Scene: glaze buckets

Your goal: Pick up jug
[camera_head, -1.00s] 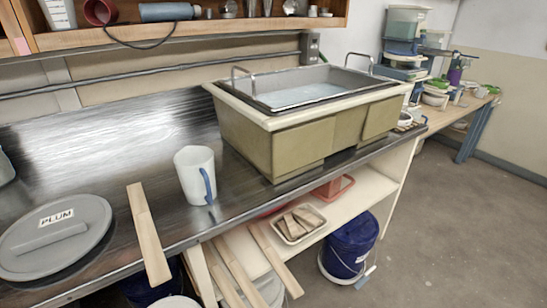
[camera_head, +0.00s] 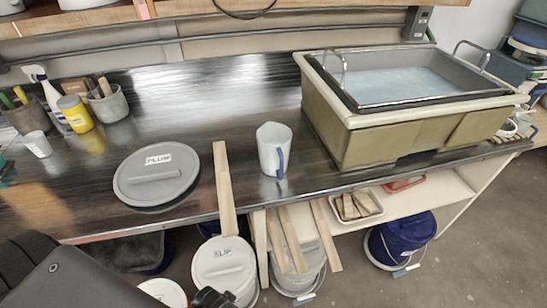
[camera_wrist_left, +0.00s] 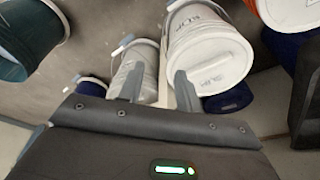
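The jug (camera_head: 273,150) is white with a blue handle. It stands upright on the dark metal bench in the head view, near the front edge and left of the sink, with its handle toward the right front. My left gripper (camera_wrist_left: 159,84) shows in the left wrist view with its two fingers apart and nothing between them. It faces buckets on the floor side, away from the jug. A dark part of my own body is at the lower left of the head view. My right gripper is not in view.
A wooden board (camera_head: 224,188) lies just left of the jug, overhanging the bench edge. A grey PLUM lid (camera_head: 157,192) lies further left. A raised sink (camera_head: 345,148) stands to the right. A SLIP bucket (camera_head: 224,268) and a blue bucket (camera_head: 403,238) stand below. Bench behind the jug is clear.

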